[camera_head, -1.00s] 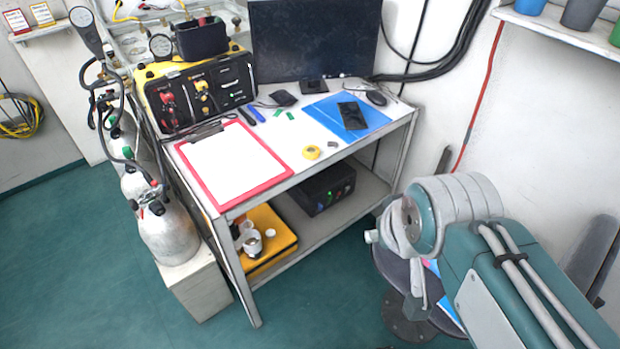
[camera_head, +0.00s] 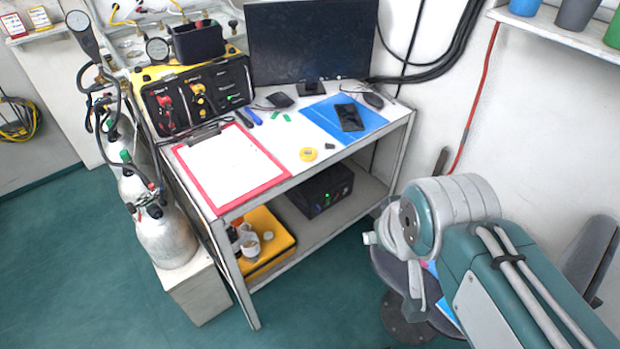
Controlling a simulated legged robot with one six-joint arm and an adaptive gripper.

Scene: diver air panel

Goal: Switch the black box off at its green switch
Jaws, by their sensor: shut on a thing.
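The black box (camera_head: 311,203) stands on the lower shelf of the table, below the tabletop. A small green light or switch (camera_head: 327,195) glows on its front. The other controls to its right look dark. My arm is at the lower right, in front of a stool and apart from the box in the picture. I cannot make out the fingers of my gripper or anything held in them.
A yellow case (camera_head: 262,262) with white cups lies beside the box on the shelf. A table leg (camera_head: 236,275) stands at the front. The tabletop holds a red clipboard (camera_head: 268,177), a monitor (camera_head: 312,42) and a black-and-yellow panel (camera_head: 205,97). A stool (camera_head: 398,325) stands right.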

